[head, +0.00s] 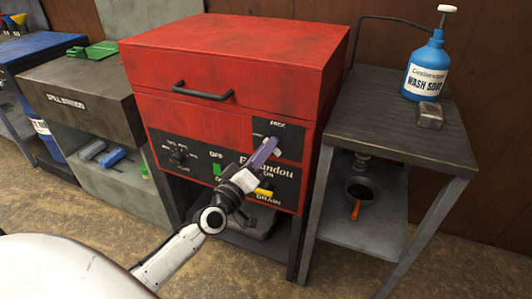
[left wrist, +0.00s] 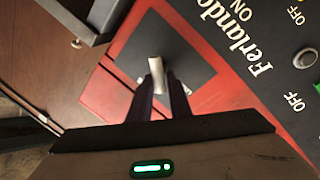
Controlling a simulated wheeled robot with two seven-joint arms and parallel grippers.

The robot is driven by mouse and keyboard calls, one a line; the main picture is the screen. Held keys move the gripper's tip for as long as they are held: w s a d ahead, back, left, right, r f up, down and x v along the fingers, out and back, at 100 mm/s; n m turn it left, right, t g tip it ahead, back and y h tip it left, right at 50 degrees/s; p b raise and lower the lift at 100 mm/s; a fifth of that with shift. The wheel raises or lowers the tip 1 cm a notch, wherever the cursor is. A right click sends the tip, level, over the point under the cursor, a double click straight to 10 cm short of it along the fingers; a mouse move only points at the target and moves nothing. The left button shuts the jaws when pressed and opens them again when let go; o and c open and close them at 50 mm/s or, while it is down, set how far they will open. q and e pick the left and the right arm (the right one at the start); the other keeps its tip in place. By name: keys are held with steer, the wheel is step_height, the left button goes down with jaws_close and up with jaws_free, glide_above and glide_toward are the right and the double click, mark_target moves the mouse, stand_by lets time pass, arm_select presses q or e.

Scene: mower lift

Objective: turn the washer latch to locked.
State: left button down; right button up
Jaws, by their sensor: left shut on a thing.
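The red parts washer (head: 230,60) has a lid with a black handle and a black front panel. The washer latch (head: 276,146) is a small pale lever on a dark plate at the panel's upper right, below small lettering too blurred to read surely. My left gripper (head: 264,152) reaches it from the front, its fingers shut on the lever. In the left wrist view the latch (left wrist: 156,68) is a light metal bar between the fingertips (left wrist: 163,88), over the dark plate. The fingers partly hide the latch in the head view. My right gripper is not in view.
The panel also carries a dark knob (head: 179,157), a green switch (head: 217,169) and a yellow drain switch (head: 264,192) near my left wrist. A metal side table (head: 390,130) with a blue wash soap bottle (head: 426,68) stands right. A spill station (head: 80,88) stands left.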

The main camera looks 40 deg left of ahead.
arm_select(q)
steer(key=n+y, duration=0.1)
steer(key=n, duration=0.2)
steer(key=n+b, duration=0.1)
steer(key=n, duration=0.2)
steer(key=f+n+y, duration=0.1)
steer(key=n, duration=0.2)
steer(key=shift+n+y, duration=0.3)
steer(key=shift+d+n, duration=0.1)
steer(key=shift+n, duration=0.2)
steer(key=c, duration=1.7)
jaws_free()
steer(key=shift+o, duration=0.2)
